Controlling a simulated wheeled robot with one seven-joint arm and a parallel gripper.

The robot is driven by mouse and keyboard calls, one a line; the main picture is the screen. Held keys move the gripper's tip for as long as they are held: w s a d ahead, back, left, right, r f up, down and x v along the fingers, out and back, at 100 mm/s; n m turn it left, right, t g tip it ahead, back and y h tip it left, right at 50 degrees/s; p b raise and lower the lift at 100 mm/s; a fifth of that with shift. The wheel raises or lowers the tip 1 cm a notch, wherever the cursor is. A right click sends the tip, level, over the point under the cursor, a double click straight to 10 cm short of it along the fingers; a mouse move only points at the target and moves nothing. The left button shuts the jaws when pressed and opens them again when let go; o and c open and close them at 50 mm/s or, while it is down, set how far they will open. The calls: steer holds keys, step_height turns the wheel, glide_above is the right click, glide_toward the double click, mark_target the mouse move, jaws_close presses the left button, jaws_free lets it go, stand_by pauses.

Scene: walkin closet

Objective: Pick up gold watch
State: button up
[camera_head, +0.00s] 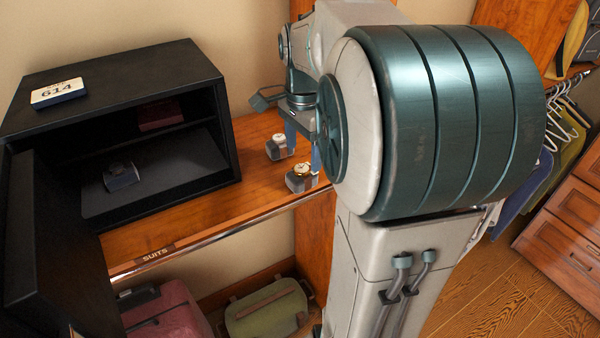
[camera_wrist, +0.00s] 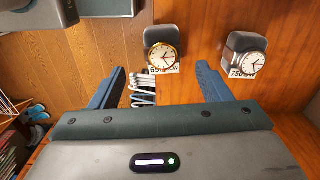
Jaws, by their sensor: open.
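The gold watch (camera_head: 302,169) sits on a small grey cushion (camera_head: 297,183) near the front edge of the wooden shelf. In the wrist view the gold watch (camera_wrist: 163,57) has a white dial and a partly readable tag below it. My gripper (camera_head: 303,150) is above the shelf, pointing down. Its blue fingers are apart, with nothing held. In the wrist view the watch appears between the fingertips of my gripper (camera_wrist: 160,68), slightly beyond them. I cannot tell how large the height gap is.
A silver-rimmed watch (camera_wrist: 246,62) on its own cushion stands close by; it also shows in the head view (camera_head: 279,141). An open black safe (camera_head: 210,165) to the left holds another watch (camera_head: 121,174). A metal rail (camera_head: 215,231) runs along the shelf front.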

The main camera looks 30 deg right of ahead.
mark_target(302, 168)
steer(key=shift+w+f+p, duration=0.2)
steer(key=shift+f+p, duration=0.5)
steer(key=shift+f, duration=3.2)
steer(key=c, duration=1.1)
